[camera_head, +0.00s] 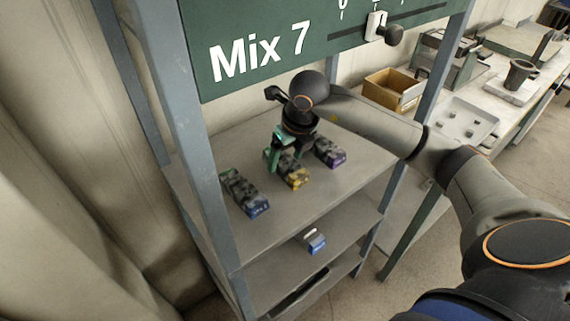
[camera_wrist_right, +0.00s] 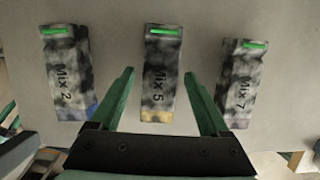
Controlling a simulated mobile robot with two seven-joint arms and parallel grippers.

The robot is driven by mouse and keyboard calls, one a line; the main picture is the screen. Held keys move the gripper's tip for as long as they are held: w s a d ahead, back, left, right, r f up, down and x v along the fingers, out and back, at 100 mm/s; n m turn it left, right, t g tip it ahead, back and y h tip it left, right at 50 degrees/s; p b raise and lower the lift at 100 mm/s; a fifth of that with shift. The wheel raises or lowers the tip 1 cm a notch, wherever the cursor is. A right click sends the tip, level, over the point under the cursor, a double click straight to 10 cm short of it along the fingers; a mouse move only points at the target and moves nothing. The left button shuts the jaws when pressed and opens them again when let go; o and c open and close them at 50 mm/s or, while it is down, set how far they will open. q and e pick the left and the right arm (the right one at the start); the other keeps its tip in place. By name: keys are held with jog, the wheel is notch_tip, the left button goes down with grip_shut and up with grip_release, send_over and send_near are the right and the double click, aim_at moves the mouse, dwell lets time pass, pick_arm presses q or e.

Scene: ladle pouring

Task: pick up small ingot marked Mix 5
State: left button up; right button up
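The ingot marked Mix 5 (camera_wrist_right: 160,75) is dark mottled grey with a yellow end. In the head view it is the middle ingot (camera_head: 293,179) on the upper shelf, partly hidden by my gripper. My right gripper (camera_wrist_right: 160,88) is open, its green fingers on either side of the Mix 5 ingot's lower part with gaps between. In the head view the right gripper (camera_head: 282,158) points down over the middle ingot. I cannot tell its exact height above the shelf. My left gripper does not show in the head view.
The Mix 2 ingot (camera_wrist_right: 69,75) with a blue end lies left, and the Mix 7 ingot (camera_wrist_right: 239,85) with a purple end lies right. The shelf (camera_head: 345,185) has grey posts and a green Mix 7 board (camera_head: 300,55) above. A blue-ended block (camera_head: 314,242) lies on a lower shelf.

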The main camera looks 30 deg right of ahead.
grip_shut()
dwell(0.4)
jog(key=shift+r, duration=0.1)
